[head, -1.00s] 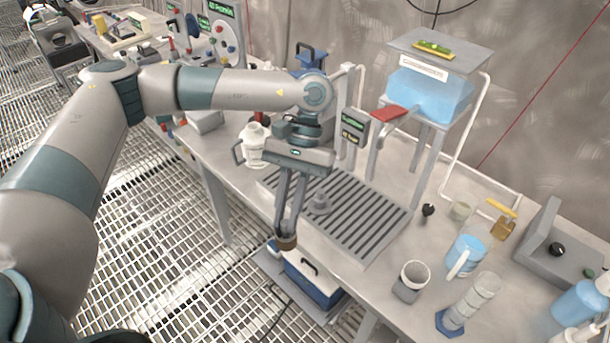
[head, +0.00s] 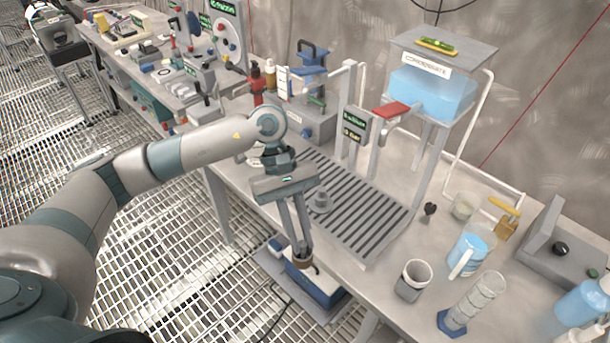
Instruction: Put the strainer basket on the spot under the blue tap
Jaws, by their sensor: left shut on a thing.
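My left gripper (head: 301,257) points down in front of the bench edge. It is shut on a small brown round piece, which I take to be the strainer basket (head: 302,263). The basket is held in the air at the fingertips, left of the slatted drain grate (head: 365,220) in the picture. A small grey knobbed piece (head: 321,201) stands on the grate just right of the fingers. A tap with a red lever (head: 391,109) is beside the blue water tank (head: 430,95). I cannot clearly make out a blue tap or the spot under it. My right gripper is not in view.
A grey-white cup (head: 414,281), a blue jug (head: 468,252) and a clear cylinder (head: 472,303) stand on the bench (head: 390,258) right of the grate. A post with displays (head: 354,130) rises behind the grate. A blue box (head: 316,281) is below the bench edge.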

